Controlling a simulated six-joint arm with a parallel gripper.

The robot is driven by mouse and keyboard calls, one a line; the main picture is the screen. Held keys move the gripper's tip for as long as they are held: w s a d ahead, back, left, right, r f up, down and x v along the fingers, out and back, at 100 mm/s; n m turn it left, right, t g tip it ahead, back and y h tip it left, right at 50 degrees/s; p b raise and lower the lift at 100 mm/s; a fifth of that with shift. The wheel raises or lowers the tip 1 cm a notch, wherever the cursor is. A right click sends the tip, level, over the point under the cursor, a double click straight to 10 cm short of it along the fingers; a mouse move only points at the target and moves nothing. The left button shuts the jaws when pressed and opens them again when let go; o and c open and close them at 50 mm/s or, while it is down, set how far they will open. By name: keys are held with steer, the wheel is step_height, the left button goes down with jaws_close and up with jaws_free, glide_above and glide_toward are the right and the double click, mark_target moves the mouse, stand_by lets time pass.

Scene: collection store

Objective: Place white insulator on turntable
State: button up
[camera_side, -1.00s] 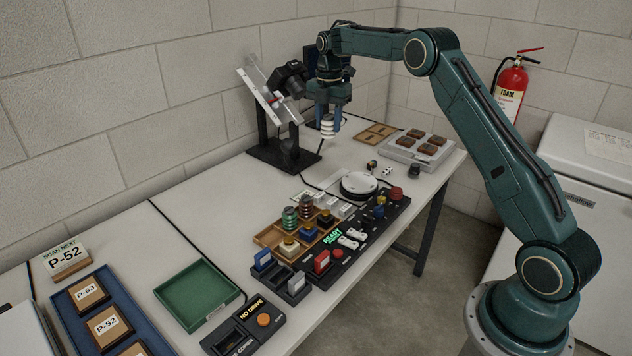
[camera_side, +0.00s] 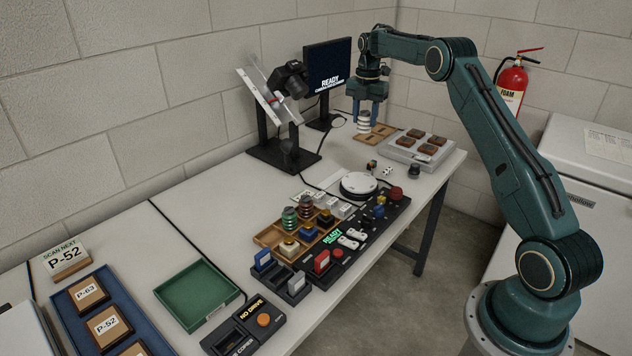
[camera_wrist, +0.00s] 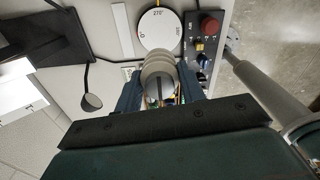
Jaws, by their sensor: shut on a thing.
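The white insulator (camera_side: 363,122) is a ribbed stack of pale discs. My gripper (camera_side: 367,110) is shut on it and holds it upright in the air, near the brown wooden tray at the back of the table. In the wrist view the insulator (camera_wrist: 158,75) sits between the two blue fingers, and its far edge overlaps the turntable in the picture. The turntable (camera_side: 359,184) is a round white disc on a dark base. Its top is bare, and in the wrist view the turntable (camera_wrist: 158,28) shows angle marks.
A control strip with a red button (camera_side: 396,193) runs beside the turntable. A wooden tray (camera_side: 272,236) with red and green insulators is in front. A camera stand (camera_side: 262,152) and a monitor (camera_side: 328,72) are behind. A grey tray (camera_side: 402,153) holds brown blocks.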

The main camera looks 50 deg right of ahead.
mark_target(364, 132)
step_height(364, 132, down, 18)
steer(key=shift+r, duration=0.2)
stand_by(0.7)
steer(key=shift+f, duration=0.15)
steer(key=o, duration=1)
steer(key=shift+o, duration=0.2)
step_height(364, 132, up, 12)
steer(key=shift+r, duration=0.15)
stand_by(0.5)
